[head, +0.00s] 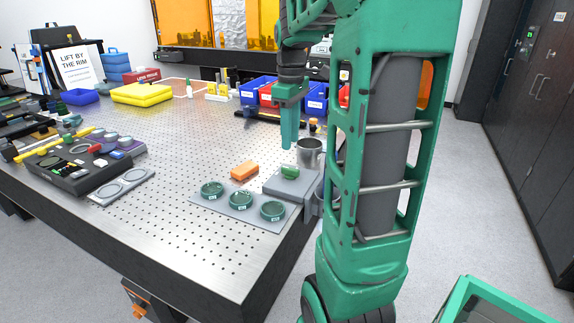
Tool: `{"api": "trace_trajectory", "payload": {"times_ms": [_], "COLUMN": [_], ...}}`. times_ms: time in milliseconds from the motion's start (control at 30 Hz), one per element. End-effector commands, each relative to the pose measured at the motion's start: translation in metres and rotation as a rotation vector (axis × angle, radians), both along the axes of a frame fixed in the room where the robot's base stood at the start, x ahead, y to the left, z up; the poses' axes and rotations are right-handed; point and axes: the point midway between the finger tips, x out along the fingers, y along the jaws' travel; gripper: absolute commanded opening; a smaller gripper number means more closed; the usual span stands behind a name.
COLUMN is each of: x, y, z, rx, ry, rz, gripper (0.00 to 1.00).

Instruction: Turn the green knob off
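The green knob (290,172) is a small elongated handle on top of a grey box (300,188) at the near right edge of the perforated table. My gripper (288,147) points down and hangs above the knob, with a visible gap between the fingertips and the knob. The fingers overlap from this side, so I cannot tell whether they are apart. Nothing shows held below the fingertips. My arm's large green link hides the area just right of the box.
A metal cup (309,154) stands close behind the box. An orange block (244,170) lies to the left. A grey plate (222,203) with three dark green round pieces lies in front. Blue and red bins stand behind.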

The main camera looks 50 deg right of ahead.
Motion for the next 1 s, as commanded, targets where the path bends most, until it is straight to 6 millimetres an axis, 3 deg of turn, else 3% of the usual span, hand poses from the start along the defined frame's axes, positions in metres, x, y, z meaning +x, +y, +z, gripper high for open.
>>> {"api": "trace_trajectory", "payload": {"times_ms": [300, 500, 967, 1000], "x": [-0.002, -0.002, -0.002, -0.002], "y": [0.0, 0.0, 0.0, 0.0], "z": [-0.056, -0.081, -0.092, -0.092], "rx": [0.002, 0.002, 0.0, 0.0], "ry": [0.003, 0.002, 0.0, 0.0], "rz": [-0.004, -0.004, -0.005, -0.005], "gripper": [0.31, 0.31, 0.31, 0.22]}}
